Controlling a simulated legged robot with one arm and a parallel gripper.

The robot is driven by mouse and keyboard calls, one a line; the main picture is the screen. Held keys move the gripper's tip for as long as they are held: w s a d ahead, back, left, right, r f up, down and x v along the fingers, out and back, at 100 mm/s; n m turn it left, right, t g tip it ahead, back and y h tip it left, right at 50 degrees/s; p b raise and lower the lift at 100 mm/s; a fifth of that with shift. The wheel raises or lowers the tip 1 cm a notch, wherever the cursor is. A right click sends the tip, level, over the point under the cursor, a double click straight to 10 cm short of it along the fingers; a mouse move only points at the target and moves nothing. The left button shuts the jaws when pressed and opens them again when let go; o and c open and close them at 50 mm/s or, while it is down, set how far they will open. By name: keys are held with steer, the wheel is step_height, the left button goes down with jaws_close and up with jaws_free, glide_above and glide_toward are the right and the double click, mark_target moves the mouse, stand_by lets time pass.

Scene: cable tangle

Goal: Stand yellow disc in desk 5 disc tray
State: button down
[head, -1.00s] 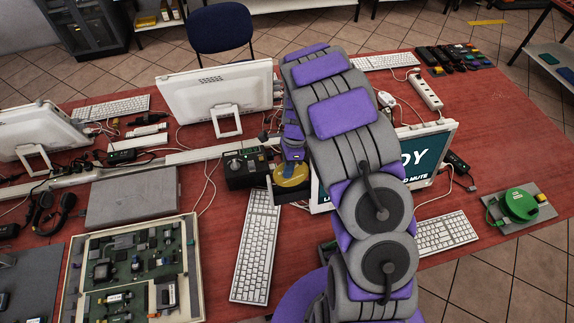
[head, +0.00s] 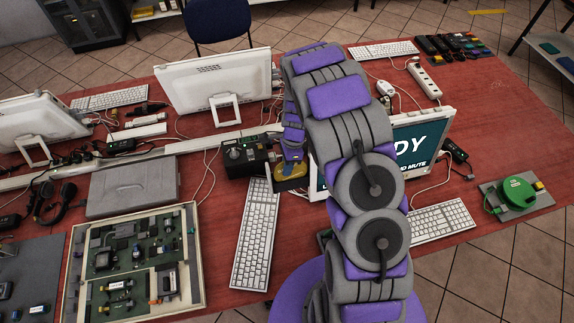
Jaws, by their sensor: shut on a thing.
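The yellow disc (head: 291,171) is at the end of my arm, beside the black box in the middle of the desk. My gripper (head: 292,158) points down and is shut on the disc; its fingertips are small and partly hidden. A dark tray-like base (head: 300,191) shows just under the disc, mostly hidden by the disc and my arm. I cannot tell whether the disc touches it or stands in a slot.
A black box with knobs (head: 245,158) stands left of the disc. A white keyboard (head: 255,235) lies in front. A monitor (head: 425,150) is behind my arm at right. A green reel (head: 516,193) sits at far right.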

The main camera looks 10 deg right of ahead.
mark_target(289, 181)
steer(key=shift+s+f+g, duration=0.3)
steer(key=shift+s+f, duration=0.75)
steer(key=shift+f, duration=0.05)
steer(key=c, duration=1.2)
jaws_free()
steer(key=shift+s+f, duration=0.2)
steer(key=shift+s, duration=0.05)
steer(key=shift+o, duration=0.5)
steer(key=shift+s, duration=0.15)
steer(key=shift+r, duration=0.1)
steer(key=w+r, duration=0.2)
steer(key=r, duration=0.1)
steer(key=d+r, duration=0.1)
steer(key=r, duration=0.1)
steer(key=shift+w, duration=0.4)
steer(key=p+v, duration=0.1)
steer(key=v, duration=1.3)
steer(key=shift+a+r, duration=0.15)
steer(key=shift+a, duration=0.05)
